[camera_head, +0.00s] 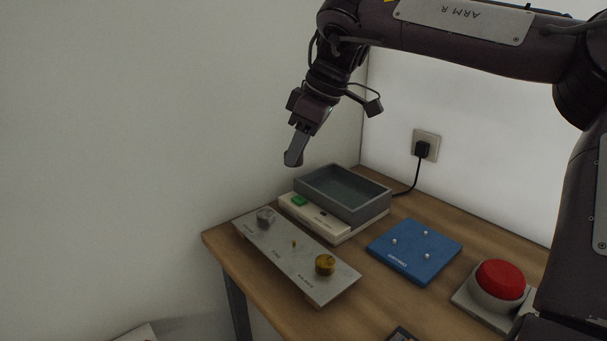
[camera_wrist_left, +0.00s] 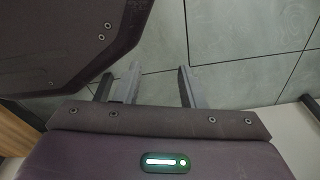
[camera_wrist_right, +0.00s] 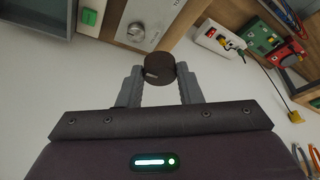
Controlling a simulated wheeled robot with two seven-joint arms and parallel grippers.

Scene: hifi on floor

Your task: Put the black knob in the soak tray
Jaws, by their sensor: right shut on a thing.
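My right gripper (camera_head: 292,160) hangs in the air above and to the left of the soak tray in the head view. In the right wrist view its fingers (camera_wrist_right: 160,88) are shut on the black knob (camera_wrist_right: 160,69), a dark round piece with a pale mark. In the head view I cannot make out the knob apart from the fingers. The soak tray (camera_head: 372,212) is a grey open box on a cream base; its corner also shows in the right wrist view (camera_wrist_right: 42,28). My left gripper (camera_wrist_left: 160,88) is open and empty over a tiled floor, outside the head view.
A metal panel (camera_head: 285,262) at the table's front left bears a silver knob (camera_head: 265,217), a brass knob (camera_head: 325,264) and a bare shaft (camera_head: 294,243). A blue pegged plate (camera_head: 413,250) and a red button (camera_head: 499,281) stand to the right. A wall lies behind.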

